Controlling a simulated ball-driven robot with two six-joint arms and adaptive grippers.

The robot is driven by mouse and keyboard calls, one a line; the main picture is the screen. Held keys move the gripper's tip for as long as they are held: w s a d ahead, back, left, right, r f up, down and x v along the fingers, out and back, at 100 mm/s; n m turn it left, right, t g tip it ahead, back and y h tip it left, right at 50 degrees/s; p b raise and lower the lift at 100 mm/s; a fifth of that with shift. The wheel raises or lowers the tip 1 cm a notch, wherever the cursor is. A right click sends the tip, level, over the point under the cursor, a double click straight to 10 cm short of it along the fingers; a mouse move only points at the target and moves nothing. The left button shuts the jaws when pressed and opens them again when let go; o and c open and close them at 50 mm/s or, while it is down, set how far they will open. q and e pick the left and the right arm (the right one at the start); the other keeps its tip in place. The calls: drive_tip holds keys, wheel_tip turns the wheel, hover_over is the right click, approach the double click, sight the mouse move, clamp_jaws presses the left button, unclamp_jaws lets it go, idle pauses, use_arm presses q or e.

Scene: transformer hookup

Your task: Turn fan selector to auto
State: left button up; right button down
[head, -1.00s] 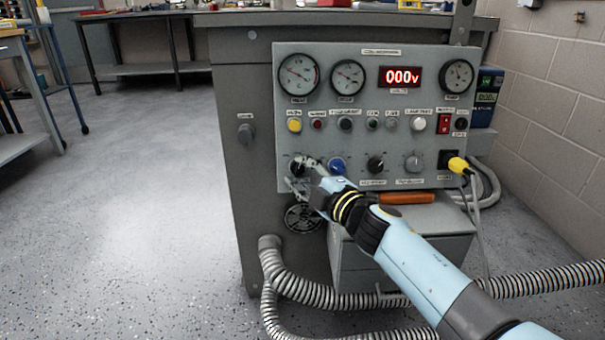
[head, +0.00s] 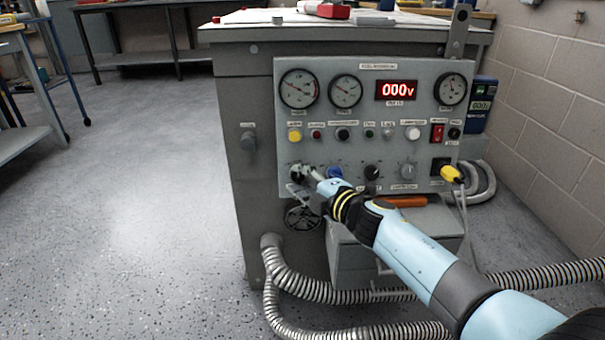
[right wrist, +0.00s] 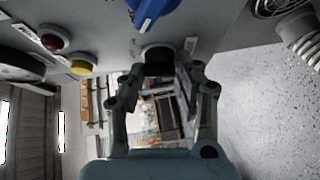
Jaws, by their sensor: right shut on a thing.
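A black selector knob (head: 296,173) sits at the lower left of the grey control panel (head: 365,150); its label is too small to read. It also shows in the right wrist view (right wrist: 158,58). My right gripper (head: 302,178) is shut on this knob, with one finger on either side of it in the right wrist view (right wrist: 160,70). The fingers partly cover the knob, so its pointer direction cannot be told. My left gripper is not in view.
A blue knob (head: 335,171) is close to the right of the held knob. A yellow button (head: 295,136) is above it and a round fan grille (head: 303,217) below. A yellow plug (head: 452,174) with a cable is at the right. Ribbed hoses (head: 330,292) run below.

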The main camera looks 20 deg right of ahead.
idle(0.3)
drive_tip(key=c, duration=1)
unclamp_jaws()
drive_tip(key=shift+o, duration=0.2)
drive_tip(key=shift+s, duration=0.1)
drive_tip(key=v, duration=1.1)
drive_tip(key=shift+s, duration=0.4)
drive_tip(key=shift+d, duration=0.2)
